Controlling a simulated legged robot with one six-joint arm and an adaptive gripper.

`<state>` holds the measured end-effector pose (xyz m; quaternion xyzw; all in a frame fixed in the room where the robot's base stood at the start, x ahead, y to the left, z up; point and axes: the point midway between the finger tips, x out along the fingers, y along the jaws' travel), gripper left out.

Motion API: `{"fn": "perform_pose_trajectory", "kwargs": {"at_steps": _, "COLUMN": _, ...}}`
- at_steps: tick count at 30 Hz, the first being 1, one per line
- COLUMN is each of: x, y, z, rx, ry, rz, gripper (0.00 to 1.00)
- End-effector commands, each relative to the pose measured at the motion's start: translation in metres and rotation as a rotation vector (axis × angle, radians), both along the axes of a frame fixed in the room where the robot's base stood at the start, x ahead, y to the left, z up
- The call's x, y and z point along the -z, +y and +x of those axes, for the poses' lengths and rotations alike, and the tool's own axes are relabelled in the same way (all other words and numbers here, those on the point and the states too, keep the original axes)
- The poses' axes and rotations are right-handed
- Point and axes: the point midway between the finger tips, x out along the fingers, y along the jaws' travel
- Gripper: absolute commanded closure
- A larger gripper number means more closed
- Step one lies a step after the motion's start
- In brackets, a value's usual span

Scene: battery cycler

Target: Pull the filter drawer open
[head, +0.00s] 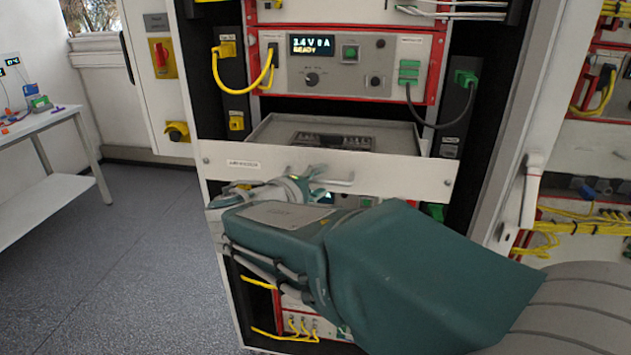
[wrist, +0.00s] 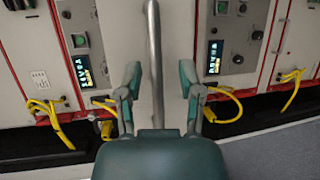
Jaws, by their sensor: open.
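The filter drawer has a wide pale front panel (head: 412,174) across the middle of the rack, and its grey tray (head: 272,128) shows behind the panel's top edge, so it stands partly out. A dark insert (head: 335,141) lies in the tray. The drawer's metal bar handle (head: 342,182) is partly hidden by my arm. In the wrist view the handle (wrist: 154,50) runs upright in the picture between the two fingers. My gripper (wrist: 160,80) is open, with a finger on each side of the bar and visible gaps. I cannot tell how deep the bar sits between them.
A red-framed cycler unit (head: 352,75) with yellow and dark cables sits above the drawer. An open rack door (head: 530,150) stands to the right. A white bench (head: 45,122) is at the far left, with clear grey floor (head: 125,235) between.

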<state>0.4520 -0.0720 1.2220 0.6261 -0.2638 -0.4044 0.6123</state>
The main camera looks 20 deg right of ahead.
Motion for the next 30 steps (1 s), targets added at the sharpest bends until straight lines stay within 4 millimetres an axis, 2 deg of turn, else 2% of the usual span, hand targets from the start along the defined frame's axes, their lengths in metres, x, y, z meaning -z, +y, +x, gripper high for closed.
{"fn": "perform_pose_trajectory", "kwargs": {"at_steps": 7, "x": -0.003, "y": 0.013, "z": -0.006, "rx": -0.005, "ry": -0.002, "rz": 0.000, "gripper": 0.52}}
{"fn": "perform_pose_trajectory", "kwargs": {"at_steps": 22, "x": -0.018, "y": 0.085, "z": -0.054, "rx": -0.006, "ry": -0.001, "rz": 0.001, "gripper": 0.52}}
{"fn": "perform_pose_trajectory", "kwargs": {"at_steps": 30, "x": -0.021, "y": 0.098, "z": -0.064, "rx": -0.001, "ry": 0.000, "rz": 0.001, "gripper": 0.52}}
